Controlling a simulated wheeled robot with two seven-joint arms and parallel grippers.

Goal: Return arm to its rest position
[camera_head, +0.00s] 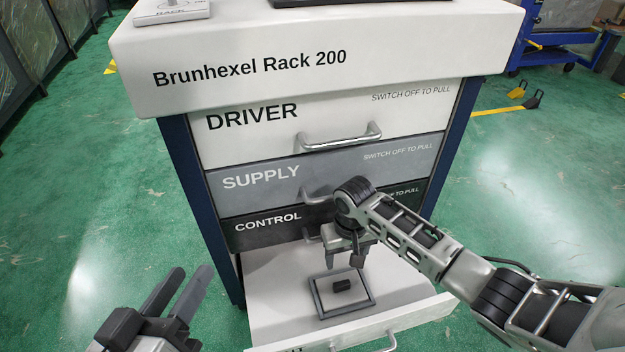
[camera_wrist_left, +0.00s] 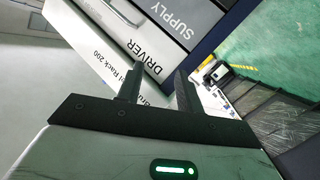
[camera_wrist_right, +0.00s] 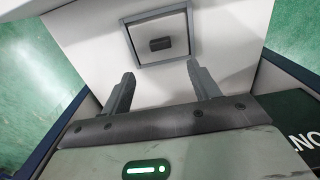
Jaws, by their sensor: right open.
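My right gripper (camera_head: 345,256) is over the pulled-out bottom drawer (camera_head: 278,263), its fingers pointing down, close to the drawer labelled CONTROL. In the right wrist view its two fingers (camera_wrist_right: 160,90) stand apart with nothing between them. A small dark block (camera_head: 341,285) lies inside a grey square frame (camera_head: 372,296) on the drawer's light surface, just ahead of the fingers. My left gripper (camera_head: 176,292) is at the lower left, away from the cabinet. In the left wrist view its fingers (camera_wrist_left: 157,88) are apart and empty.
The cabinet labelled Brunhexel Rack 200 (camera_head: 400,60) fills the middle, with DRIVER (camera_head: 250,135), SUPPLY (camera_head: 230,198) and CONTROL (camera_head: 240,240) drawers shut above the open one. Metal handles (camera_head: 340,137) stick out in front.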

